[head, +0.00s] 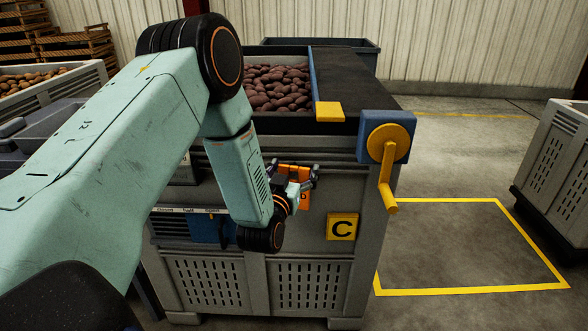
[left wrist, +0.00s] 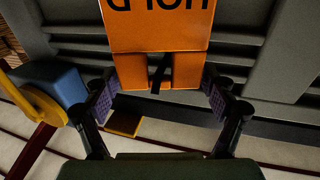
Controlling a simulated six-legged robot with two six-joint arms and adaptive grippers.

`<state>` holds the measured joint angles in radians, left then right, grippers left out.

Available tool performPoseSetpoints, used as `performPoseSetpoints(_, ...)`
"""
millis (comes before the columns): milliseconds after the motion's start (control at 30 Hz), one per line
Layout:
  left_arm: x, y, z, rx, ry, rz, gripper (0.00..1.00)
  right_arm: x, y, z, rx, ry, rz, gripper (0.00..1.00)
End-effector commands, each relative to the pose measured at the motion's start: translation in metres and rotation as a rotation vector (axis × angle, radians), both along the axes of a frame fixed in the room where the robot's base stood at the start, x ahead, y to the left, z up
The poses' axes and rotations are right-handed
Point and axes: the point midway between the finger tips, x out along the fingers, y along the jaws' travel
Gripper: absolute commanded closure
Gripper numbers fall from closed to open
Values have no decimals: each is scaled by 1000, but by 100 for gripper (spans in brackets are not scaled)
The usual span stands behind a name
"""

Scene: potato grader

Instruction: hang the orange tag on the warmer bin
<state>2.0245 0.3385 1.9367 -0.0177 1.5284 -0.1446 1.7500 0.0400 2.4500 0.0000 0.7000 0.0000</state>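The orange tag (head: 304,200) is at the front of the grey slatted bin marked C (head: 300,268), just below its upper ribs. In the left wrist view the tag (left wrist: 160,28) fills the top middle, its black lettering upside down. A dark peg-like piece (left wrist: 158,72) shows in the gap of its narrower end. My left gripper (head: 292,176) is at the tag. Its fingers (left wrist: 160,100) are spread to either side of that end, very close to its edges; contact cannot be made out. My right gripper is not in view.
A yellow C plate (head: 342,227) is right of the tag. A yellow crank (head: 388,170) on a blue box juts out at the bin's right corner. Reddish potatoes (head: 277,88) lie above. A yellow-outlined floor area (head: 460,245) is empty; another crate (head: 558,165) stands right.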

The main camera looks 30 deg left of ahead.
Motion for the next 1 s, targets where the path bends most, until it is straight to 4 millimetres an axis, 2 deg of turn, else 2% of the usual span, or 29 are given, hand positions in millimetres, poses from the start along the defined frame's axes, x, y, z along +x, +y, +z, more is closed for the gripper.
performPoseSetpoints(133, 0, 0, 0, 0, 0, 0, 0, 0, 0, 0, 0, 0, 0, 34)
performPoseSetpoints(567, -5, -2, -1, -1, 2, 0, 0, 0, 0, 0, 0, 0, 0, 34)
performPoseSetpoints(667, -17, -5, -2, -1, 4, 0, 0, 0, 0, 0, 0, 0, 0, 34)
performPoseSetpoints(1000, -82, -25, -3, -1, 5, -1, 0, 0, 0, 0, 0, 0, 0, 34)
